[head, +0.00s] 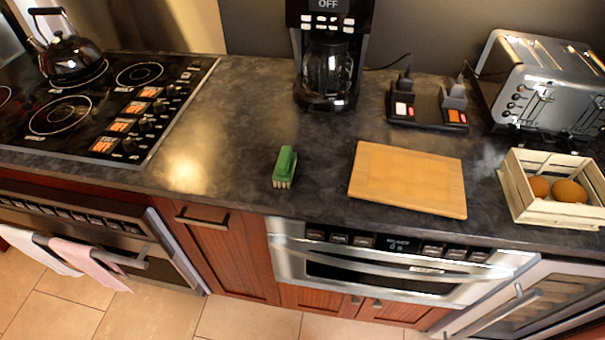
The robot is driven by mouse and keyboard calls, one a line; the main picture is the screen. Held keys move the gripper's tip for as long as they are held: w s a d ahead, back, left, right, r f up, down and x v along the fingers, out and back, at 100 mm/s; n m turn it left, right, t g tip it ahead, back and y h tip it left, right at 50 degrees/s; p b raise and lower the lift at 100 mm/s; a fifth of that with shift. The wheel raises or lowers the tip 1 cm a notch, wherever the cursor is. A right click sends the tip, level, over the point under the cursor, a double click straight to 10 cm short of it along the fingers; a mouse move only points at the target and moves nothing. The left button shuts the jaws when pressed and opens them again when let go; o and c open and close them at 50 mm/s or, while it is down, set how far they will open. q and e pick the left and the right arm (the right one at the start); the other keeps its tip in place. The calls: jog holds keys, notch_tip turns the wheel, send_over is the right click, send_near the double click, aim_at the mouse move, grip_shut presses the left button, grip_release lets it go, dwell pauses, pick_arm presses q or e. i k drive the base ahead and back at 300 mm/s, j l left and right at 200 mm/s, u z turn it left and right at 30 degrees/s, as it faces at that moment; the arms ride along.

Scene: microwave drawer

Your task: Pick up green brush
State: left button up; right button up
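The green brush (285,167) lies on the dark stone countertop (235,130), near its front edge. It has a green back, and pale bristles show on its near side. It sits left of the wooden cutting board, with bare counter between them. Neither of my grippers shows in the head view.
A wooden cutting board (408,179) lies right of the brush. A crate (530,212) with round orange-brown items stands at the far right. A coffee maker (328,60) stands behind, a cooktop (95,110) is left, and a toaster (545,85) is back right. Counter around the brush is clear.

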aim_at(284, 173)
jog(key=k+l, duration=0.15)
jog(key=l, duration=0.2)
jog(key=k+l+z, duration=0.1)
jog(key=l, duration=0.3)
jog(key=k+l, duration=0.15)
jog(key=l, duration=0.25)
